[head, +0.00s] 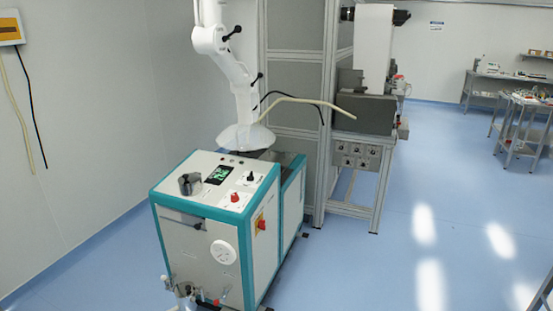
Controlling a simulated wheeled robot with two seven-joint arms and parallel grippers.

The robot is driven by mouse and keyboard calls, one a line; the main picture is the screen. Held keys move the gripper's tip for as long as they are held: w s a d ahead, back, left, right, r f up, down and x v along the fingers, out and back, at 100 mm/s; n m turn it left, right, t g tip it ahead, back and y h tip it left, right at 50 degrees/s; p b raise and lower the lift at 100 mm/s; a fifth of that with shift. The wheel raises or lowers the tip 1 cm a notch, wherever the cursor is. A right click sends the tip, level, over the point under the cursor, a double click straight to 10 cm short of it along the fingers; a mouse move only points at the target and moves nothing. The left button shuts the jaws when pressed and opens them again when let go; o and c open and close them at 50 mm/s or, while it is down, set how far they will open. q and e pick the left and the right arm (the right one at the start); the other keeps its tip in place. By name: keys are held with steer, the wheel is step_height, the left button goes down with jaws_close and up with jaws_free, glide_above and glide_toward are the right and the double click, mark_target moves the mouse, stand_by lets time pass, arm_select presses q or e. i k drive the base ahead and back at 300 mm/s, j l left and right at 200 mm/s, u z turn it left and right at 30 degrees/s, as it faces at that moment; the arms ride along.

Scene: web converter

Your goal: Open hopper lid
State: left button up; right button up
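No part is clearly recognisable as the hopper lid. A white and teal cabinet (205,217) stands on the floor left of centre. A white cone-shaped hood (245,137), at the foot of a jointed white arm (230,68), sits over the back of the cabinet top. I cannot tell whether it touches. The cabinet top carries a dark handle-like part (189,184), a small display (218,175) and a red knob (235,197). Neither of my grippers shows in the head view.
A grey-framed machine (365,113) on a stand is behind right, with a beige hose reaching towards it. Small metal fittings (185,290) show at the cabinet's lower front. Benches (515,125) stand far right. Open blue floor (400,255) lies right of the cabinet.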

mark_target(285, 159)
steer(key=i+l+z, duration=0.35)
steer(key=i, duration=0.15)
steer(key=i+l+z, duration=0.35)
steer(key=i, duration=0.15)
steer(key=i+z, duration=0.35)
steer(key=i, duration=1.6)
steer(key=i+l+u, duration=0.15)
steer(key=i+u, duration=0.25)
steer(key=i, duration=0.15)
steer(key=i+l+u, duration=1.3)
steer(key=l, duration=0.25)
steer(key=i, duration=0.05)
